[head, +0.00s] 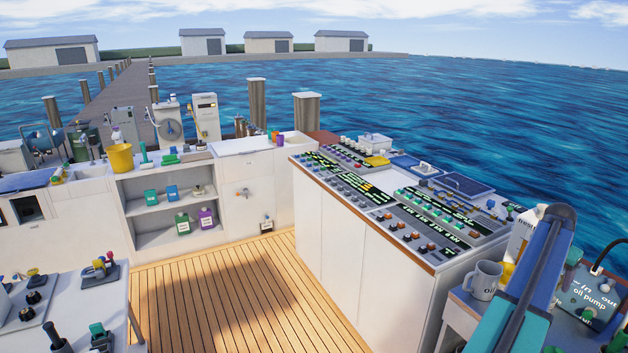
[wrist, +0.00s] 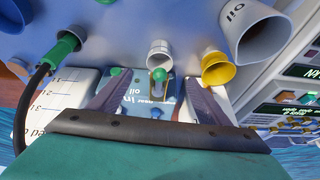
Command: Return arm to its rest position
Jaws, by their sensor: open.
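My gripper (wrist: 158,82) is open in the wrist view, its two dark fingers spread apart. Nothing is visibly held. In the head view my blue arm link (head: 530,275) rises at the right, and the gripper itself cannot be made out there.
A yellow funnel (wrist: 217,68) and black hose (wrist: 35,95) are near the gripper. A control console (head: 400,205) stands left; the wooden deck (head: 225,300) is clear.

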